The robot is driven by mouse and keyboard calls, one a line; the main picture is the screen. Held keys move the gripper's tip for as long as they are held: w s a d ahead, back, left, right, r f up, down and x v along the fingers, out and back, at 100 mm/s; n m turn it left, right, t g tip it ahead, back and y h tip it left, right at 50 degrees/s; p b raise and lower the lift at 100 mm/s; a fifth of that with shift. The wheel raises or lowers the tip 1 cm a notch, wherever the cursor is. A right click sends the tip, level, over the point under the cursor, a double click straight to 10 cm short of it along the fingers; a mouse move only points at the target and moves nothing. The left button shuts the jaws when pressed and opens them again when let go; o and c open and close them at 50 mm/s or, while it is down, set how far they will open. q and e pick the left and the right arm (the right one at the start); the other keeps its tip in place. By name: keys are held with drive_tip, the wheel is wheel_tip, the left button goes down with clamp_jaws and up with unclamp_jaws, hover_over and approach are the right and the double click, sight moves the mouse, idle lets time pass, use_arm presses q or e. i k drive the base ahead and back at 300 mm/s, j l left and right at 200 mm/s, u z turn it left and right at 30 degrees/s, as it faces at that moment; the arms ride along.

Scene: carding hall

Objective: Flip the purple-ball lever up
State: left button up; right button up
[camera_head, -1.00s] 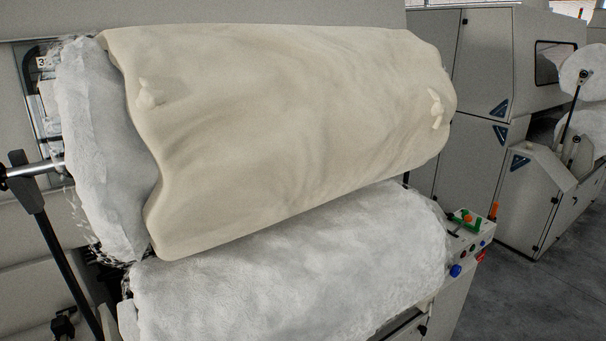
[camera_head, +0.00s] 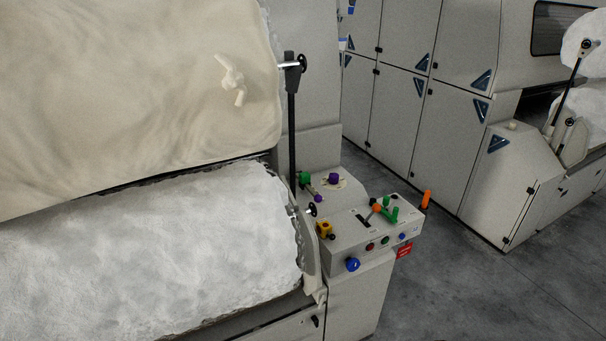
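A small purple ball (camera_head: 318,198) shows on the control box at the end of the carding machine. It appears to sit at the low end of a short lever that slants down toward the front right, with a green part (camera_head: 304,178) near its upper end. The lever is small in the picture, so its exact pose is hard to tell. A second purple piece, a knob (camera_head: 334,179), sits on a light round plate just behind and to the right. Neither of my grippers is in view.
The control box (camera_head: 343,250) also bears an orange-ball lever (camera_head: 377,208), green handles (camera_head: 390,211), a yellow part (camera_head: 325,229), a blue knob (camera_head: 352,265) and a red tag (camera_head: 404,250). A black post (camera_head: 291,130) stands behind-left. Grey floor (camera_head: 450,280) is clear at right.

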sight(318, 198)
drive_tip(key=i+l+u, duration=0.15)
drive_tip(key=l, duration=0.25)
drive_tip(key=i+l+u, duration=0.1)
drive_tip(key=i+l, duration=0.25)
drive_tip(key=i+l+u, duration=0.15)
drive_tip(key=l, duration=0.3)
drive_tip(key=i+u, duration=0.2)
drive_tip(key=u, duration=0.25)
drive_tip(key=i+l+u, duration=0.15)
drive_tip(key=u, duration=0.35)
